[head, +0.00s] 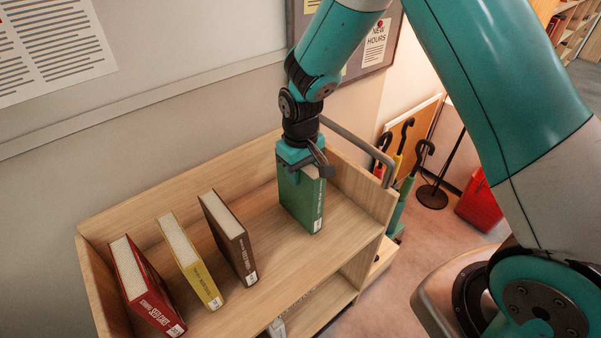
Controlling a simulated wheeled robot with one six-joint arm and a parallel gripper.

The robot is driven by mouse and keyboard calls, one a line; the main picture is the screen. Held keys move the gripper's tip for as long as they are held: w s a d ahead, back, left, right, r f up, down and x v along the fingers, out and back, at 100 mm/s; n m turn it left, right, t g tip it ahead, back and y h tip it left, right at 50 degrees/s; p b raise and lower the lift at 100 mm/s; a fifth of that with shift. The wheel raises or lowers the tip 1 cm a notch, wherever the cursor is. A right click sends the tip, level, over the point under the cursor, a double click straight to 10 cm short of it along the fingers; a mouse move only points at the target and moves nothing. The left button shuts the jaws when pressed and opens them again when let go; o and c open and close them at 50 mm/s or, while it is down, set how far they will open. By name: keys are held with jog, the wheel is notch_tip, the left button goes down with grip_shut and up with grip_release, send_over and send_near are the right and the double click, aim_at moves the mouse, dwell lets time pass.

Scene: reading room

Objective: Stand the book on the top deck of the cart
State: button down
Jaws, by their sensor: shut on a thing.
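A green book (301,204) is upright at the right part of the cart's top deck (272,268). My gripper (305,168) is shut on the top of the green book from above. The book's lower end appears at the deck surface; I cannot tell whether it touches or hangs just above. The cart is pale wood, with raised back and side walls.
A red book (148,290), a yellow book (189,262) and a brown book (229,238) stand on the deck to the left. A metal handle (358,143) is at the cart's right end. Umbrellas (408,180) and a red bin (482,203) are beyond it.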

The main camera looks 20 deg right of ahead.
jog(key=shift+f, duration=0.55)
jog(key=shift+f, duration=0.2)
jog(key=c, duration=0.7)
grip_release()
jog(key=shift+r, duration=0.15)
